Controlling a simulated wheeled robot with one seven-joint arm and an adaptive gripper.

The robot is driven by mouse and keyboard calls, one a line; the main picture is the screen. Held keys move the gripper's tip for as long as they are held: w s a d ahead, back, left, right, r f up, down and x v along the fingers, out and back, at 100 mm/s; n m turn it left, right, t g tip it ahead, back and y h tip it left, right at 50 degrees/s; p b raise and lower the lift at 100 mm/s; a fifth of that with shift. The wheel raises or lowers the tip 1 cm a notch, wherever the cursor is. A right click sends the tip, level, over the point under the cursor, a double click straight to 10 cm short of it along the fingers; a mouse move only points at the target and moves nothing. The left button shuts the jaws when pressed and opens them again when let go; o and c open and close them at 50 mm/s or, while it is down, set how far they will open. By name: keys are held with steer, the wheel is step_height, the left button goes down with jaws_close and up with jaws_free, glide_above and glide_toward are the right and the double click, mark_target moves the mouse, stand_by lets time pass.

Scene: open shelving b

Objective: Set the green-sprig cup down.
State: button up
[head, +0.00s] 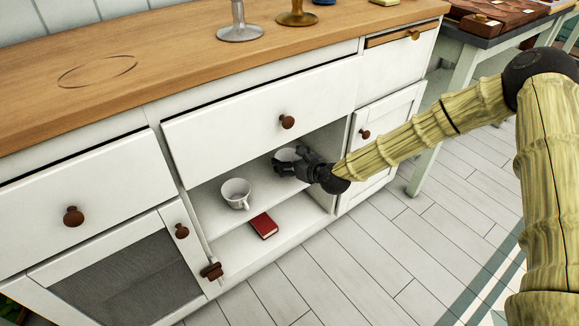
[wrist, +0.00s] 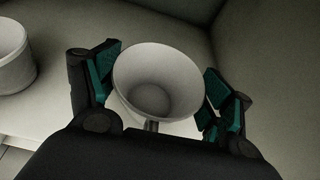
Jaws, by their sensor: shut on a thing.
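A white cup (wrist: 155,82) is between the two green-padded fingers of my gripper (wrist: 160,90) in the wrist view, upright or nearly so, with its handle towards me. No sprig shows on the side I see. In the head view my gripper (head: 298,165) reaches into the open cabinet bay, and the held cup (head: 286,154) is partly hidden behind it. I cannot tell whether the cup's base touches the shelf. A second white cup (head: 236,190) stands on the same shelf to the left, and its edge shows in the wrist view (wrist: 13,58).
A red book (head: 264,226) lies on the lower level of the bay. A drawer front (head: 255,118) is above the opening, and the bay's side wall is close on the right. Free shelf (head: 212,209) shows around the second cup. Candlesticks (head: 239,25) stand on the wooden counter.

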steer(key=shift+f+b, duration=0.3)
steer(key=shift+f, duration=0.75)
steer(key=shift+f, duration=0.15)
steer(key=o, duration=1.2)
steer(key=shift+r, duration=0.2)
steer(key=p+v, duration=0.3)
steer(key=v, duration=0.9)
